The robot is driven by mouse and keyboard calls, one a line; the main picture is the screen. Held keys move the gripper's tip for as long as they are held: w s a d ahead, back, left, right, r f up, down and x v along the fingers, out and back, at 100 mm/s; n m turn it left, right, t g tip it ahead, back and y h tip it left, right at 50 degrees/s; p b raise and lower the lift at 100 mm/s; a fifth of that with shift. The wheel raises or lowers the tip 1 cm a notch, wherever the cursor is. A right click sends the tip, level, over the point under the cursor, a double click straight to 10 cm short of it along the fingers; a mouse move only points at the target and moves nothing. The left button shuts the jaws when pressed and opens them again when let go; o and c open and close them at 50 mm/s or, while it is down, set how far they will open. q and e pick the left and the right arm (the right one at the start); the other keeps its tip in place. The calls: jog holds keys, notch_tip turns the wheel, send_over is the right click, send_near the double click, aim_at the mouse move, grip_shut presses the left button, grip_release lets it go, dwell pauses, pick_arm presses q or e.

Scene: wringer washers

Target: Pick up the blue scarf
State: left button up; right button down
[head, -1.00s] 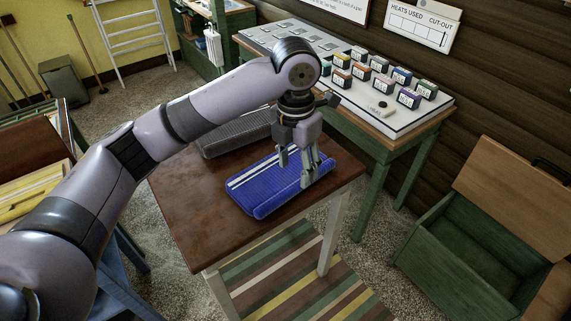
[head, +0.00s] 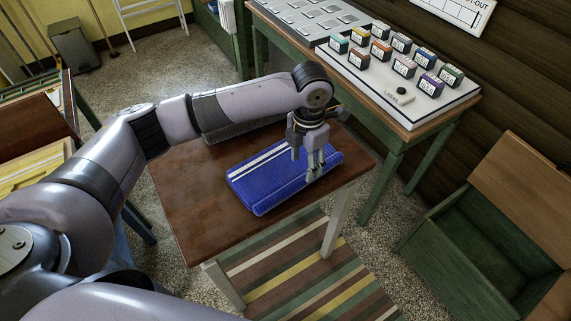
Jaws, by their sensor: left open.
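The blue scarf (head: 270,182) lies folded flat on the brown wooden table (head: 192,211), with white stripes near its left end. My left gripper (head: 314,170) points down over the right part of the scarf, with its fingers open. Its fingertips are at or just above the cloth; I cannot tell whether they touch it. The gripper hides a small part of the scarf's right side. My right gripper is not in view.
A grey folded cloth (head: 226,133) lies behind the scarf, partly hidden by my arm. A green-legged table (head: 441,110) behind holds a board with several small coloured boxes (head: 404,66). An open green chest (head: 468,262) stands at right. A striped rug (head: 310,275) lies below.

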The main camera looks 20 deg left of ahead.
aim_at(301, 178)
pick_arm(q)
jog(key=shift+f, duration=0.25)
jog(key=shift+s+f, duration=0.1)
jog(key=shift+f, duration=0.05)
jog(key=f+p, duration=0.1)
jog(key=f, duration=0.1)
jog(key=f+p, duration=0.1)
jog(key=f, duration=0.1)
jog(key=shift+s+a+f, duration=0.1)
jog(key=shift+a+f, duration=0.1)
jog(key=shift+f, duration=0.25)
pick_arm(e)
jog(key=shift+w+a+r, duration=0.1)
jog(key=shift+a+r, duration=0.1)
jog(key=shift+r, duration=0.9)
pick_arm(q)
jog(key=shift+c, duration=0.4)
jog(key=c, duration=0.4)
grip_shut()
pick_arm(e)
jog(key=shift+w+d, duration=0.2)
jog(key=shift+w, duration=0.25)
